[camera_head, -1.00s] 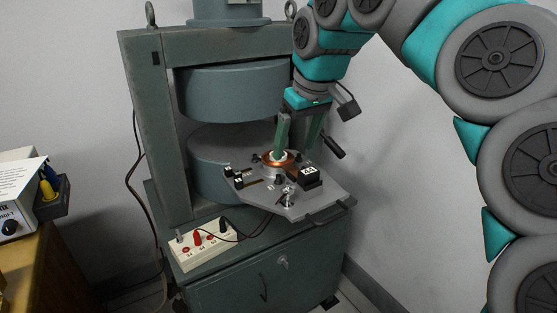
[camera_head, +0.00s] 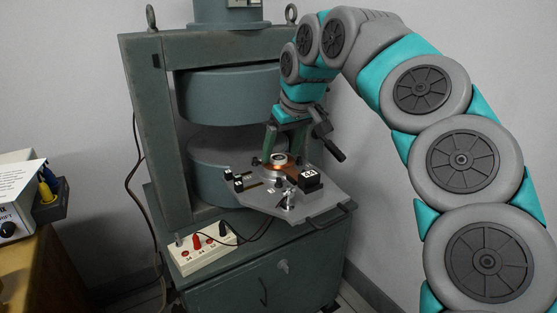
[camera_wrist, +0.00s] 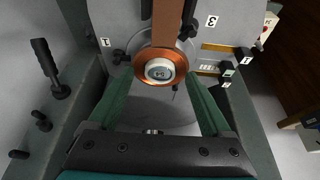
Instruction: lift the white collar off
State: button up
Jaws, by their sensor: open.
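The white collar (camera_wrist: 160,71) is a small round ring in the middle of a copper-coloured disc (camera_wrist: 139,66) in the wrist view. In the head view the collar (camera_head: 279,158) sits upright at the centre of the copper disc, on the grey plate (camera_head: 308,209). My gripper (camera_wrist: 160,80) is open, with its two green fingers spread to either side of the copper disc's near part. In the head view my gripper (camera_head: 284,156) is just behind the collar. Nothing is between the fingers that I can see them touching.
The grey plate carries a black block (camera_head: 311,179), dark knobs and number tags. The big magnet's lower pole (camera_head: 215,165) stands left behind the plate. A black handle (camera_head: 333,149) is right of the gripper. A white socket box (camera_head: 203,247) with cables lies in front.

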jog(key=shift+w+a+f, duration=0.15)
jog(key=shift+f, duration=0.35)
jog(key=shift+f, duration=0.25)
grip_shut()
